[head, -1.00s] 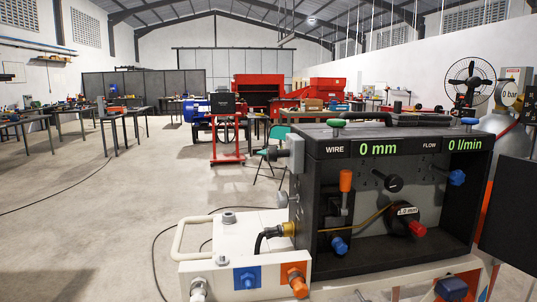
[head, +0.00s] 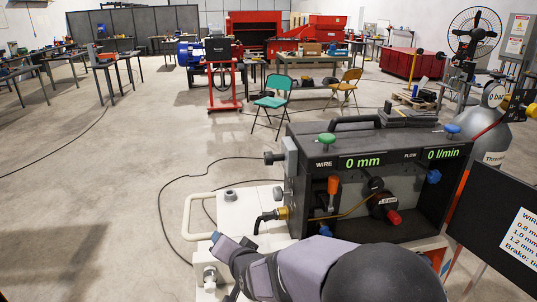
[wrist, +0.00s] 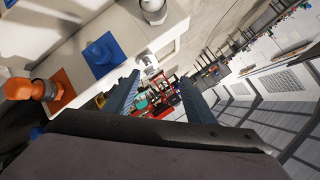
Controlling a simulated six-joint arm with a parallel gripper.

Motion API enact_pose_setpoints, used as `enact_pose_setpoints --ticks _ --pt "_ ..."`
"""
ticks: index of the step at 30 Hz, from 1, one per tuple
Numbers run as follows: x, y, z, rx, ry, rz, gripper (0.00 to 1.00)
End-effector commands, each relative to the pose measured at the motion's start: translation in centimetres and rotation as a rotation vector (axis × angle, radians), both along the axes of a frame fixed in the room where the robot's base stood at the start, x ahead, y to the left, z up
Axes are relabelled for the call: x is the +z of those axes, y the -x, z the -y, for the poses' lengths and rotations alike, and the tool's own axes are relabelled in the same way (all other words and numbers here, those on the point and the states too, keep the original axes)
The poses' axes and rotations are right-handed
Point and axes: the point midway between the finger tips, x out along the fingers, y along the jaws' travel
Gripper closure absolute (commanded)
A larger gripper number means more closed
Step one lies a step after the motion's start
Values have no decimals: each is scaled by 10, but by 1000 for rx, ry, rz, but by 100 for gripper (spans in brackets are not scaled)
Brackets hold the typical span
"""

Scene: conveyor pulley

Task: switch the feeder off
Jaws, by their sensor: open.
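The wire feeder (head: 375,195) is an open-sided black box in the head view. Its green displays read 0 mm and 0 l/min. A grey box with a dark knob (head: 274,158) sits on its left side; I cannot tell the knob's position. My gripper (wrist: 158,78) is open and empty in the wrist view, its two fingers spread apart. In the head view my arm covers the front of the white base, with the gripper end low and left of the feeder, apart from the knob.
The white base (head: 265,198) under the feeder has a tube handle (head: 190,215) at its left. The wrist view shows a blue fitting (wrist: 102,52) and an orange fitting (wrist: 32,88). A dark sign (head: 492,225) stands at the right. Floor left of the base is clear except for cables.

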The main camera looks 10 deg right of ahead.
Motion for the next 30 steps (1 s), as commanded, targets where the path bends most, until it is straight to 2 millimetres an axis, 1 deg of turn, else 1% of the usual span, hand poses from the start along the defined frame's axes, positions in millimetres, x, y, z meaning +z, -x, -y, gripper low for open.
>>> enact_pose_setpoints --ticks 1,3,5,6,9,12,15,17,23,26,30 --pt "18 -26 3 -104 -118 76 50" --pt "51 -56 16 -248 -280 190 50" --pt "77 -75 30 -363 -407 286 50" --pt "91 -84 41 -432 -484 345 50" --pt "118 -96 67 -576 -638 473 50" --pt "135 -99 87 -676 -740 569 50" --pt "144 -99 100 -736 -801 628 50" --pt "146 -98 104 -755 -817 647 50" --pt "149 -100 108 -767 -829 659 50" --pt "150 -105 111 -768 -827 659 50" --pt "152 -119 116 -768 -825 657 50"
